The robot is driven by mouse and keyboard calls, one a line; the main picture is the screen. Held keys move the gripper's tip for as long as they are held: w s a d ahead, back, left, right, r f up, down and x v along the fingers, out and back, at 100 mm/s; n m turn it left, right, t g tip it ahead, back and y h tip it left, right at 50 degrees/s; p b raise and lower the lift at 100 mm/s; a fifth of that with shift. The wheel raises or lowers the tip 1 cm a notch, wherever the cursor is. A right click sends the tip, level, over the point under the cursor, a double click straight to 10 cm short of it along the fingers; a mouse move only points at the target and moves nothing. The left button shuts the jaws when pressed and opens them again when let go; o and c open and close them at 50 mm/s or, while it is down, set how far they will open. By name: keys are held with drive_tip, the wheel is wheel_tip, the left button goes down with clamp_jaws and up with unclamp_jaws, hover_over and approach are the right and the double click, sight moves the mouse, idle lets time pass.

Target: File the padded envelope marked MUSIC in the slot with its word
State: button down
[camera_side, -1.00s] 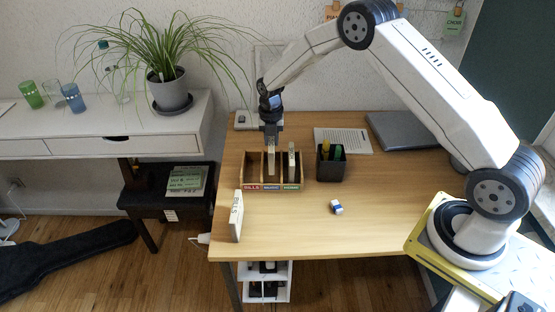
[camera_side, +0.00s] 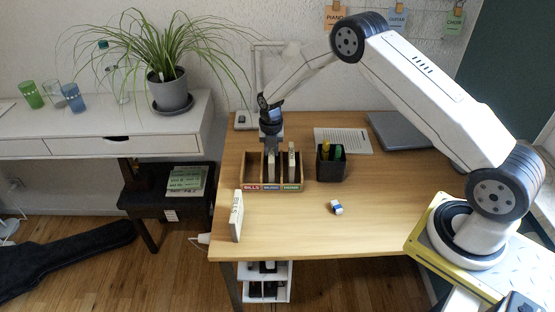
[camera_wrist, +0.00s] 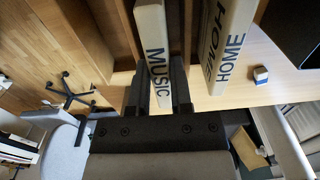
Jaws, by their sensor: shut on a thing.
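The padded envelope marked MUSIC (camera_wrist: 154,50) is held upright between the fingers of my gripper (camera_wrist: 160,95) in the wrist view. In the side view my gripper (camera_side: 271,145) is over the middle slot of the wooden sorter (camera_side: 249,168), and the envelope (camera_side: 271,166) reaches down into that slot. The slot labels read BILLS, MUSIC and HOME from left to right, though they are small. An envelope marked HOME (camera_wrist: 226,45) stands in the right slot and also shows in the side view (camera_side: 291,163). Whether the MUSIC envelope touches the slot floor is hidden.
An envelope marked BILLS (camera_side: 237,215) stands on the desk's front left. A black pen cup (camera_side: 331,162) is right of the sorter, with a blue and white eraser (camera_side: 336,207) in front. A paper sheet (camera_side: 343,140) and a laptop (camera_side: 402,131) lie behind.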

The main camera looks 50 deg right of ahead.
drive_tip(key=shift+c, duration=2.2)
unclamp_jaws()
drive_tip(key=shift+r, duration=0.2)
drive_tip(key=shift+r, duration=2.3)
wheel_tip(320, 180, up, 8)
drive_tip(key=shift+s, duration=0.1)
